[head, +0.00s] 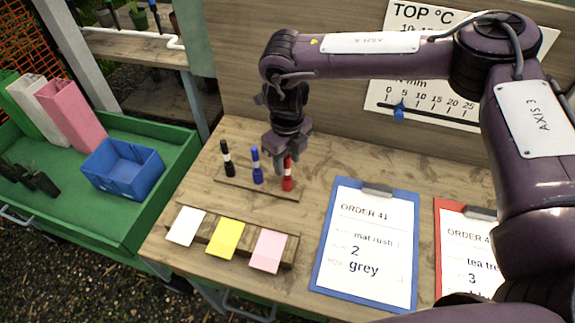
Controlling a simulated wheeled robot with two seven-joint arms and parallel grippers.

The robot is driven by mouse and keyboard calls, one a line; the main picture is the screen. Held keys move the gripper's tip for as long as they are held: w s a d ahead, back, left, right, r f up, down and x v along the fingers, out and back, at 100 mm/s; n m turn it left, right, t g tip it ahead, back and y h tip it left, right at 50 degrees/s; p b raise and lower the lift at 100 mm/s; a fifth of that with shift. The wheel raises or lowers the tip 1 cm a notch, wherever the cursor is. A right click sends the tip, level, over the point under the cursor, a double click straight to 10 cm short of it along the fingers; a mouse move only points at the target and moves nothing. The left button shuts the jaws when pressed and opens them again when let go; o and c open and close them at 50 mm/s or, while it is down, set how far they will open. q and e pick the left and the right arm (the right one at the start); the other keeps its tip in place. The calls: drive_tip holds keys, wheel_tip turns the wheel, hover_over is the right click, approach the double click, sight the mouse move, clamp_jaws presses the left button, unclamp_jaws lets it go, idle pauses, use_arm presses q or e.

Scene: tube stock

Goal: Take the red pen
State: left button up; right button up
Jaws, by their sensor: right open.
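The red pen (287,183) stands upright at the right end of a thin wooden strip (235,188) on the bench. A blue pen (256,168) and a black pen (227,162) stand to its left on the same strip. My right gripper (287,162) points down at the red pen's top, with its jaws open. Its fingers partly hide the top of the pen. I cannot tell whether they touch it. My left gripper is not in view.
A rack with white, yellow (226,238) and pink cards lies in front of the pens. A blue clipboard (318,262) and a red clipboard (438,222) lie to the right. A board with scales (385,92) is on the back panel. A green cart (178,183) holding a blue bin (122,168) stands left.

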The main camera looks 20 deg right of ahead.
drive_tip(key=shift+f, duration=0.8)
drive_tip(key=shift+c, duration=0.4)
clamp_jaws()
drive_tip(key=shift+r, duration=0.1)
